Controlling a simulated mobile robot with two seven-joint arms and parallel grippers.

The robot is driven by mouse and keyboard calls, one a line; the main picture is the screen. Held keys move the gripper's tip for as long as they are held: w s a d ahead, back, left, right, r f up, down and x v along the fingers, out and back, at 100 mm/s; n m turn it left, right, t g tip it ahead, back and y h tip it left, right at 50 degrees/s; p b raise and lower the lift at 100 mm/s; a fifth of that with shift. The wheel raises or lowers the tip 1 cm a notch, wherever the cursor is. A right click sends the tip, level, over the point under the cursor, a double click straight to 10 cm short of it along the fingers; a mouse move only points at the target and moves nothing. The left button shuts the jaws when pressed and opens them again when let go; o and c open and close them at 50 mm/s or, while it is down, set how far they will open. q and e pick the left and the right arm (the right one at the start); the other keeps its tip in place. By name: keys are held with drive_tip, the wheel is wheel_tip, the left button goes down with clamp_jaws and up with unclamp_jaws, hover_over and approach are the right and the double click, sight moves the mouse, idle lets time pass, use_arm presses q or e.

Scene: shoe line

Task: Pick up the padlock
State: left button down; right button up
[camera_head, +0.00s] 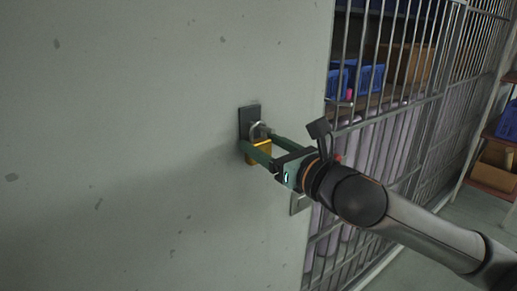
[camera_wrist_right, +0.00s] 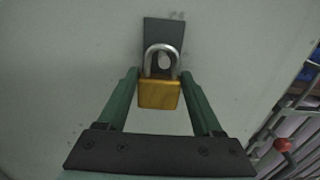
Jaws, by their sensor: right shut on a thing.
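A brass padlock (camera_head: 258,152) with a silver shackle hangs in front of a dark plate (camera_head: 245,116) on the pale wall. It also shows in the right wrist view (camera_wrist_right: 158,95), upright between the green fingers. My right gripper (camera_head: 257,143) reaches in from the right and is shut on the padlock. In the right wrist view my right gripper (camera_wrist_right: 160,82) has one finger on each side of the padlock's upper body. The shackle is up against the dark plate (camera_wrist_right: 163,30); whether it is still hooked there I cannot tell. My left gripper is not in view.
A barred metal partition (camera_head: 400,110) stands right of the wall, with blue bins (camera_head: 365,78) on a shelf behind it. A small metal plate (camera_head: 299,203) is on the wall below my right gripper. The wall to the left is bare.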

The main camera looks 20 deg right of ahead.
clamp_jaws()
drive_tip(key=shift+r, duration=0.15)
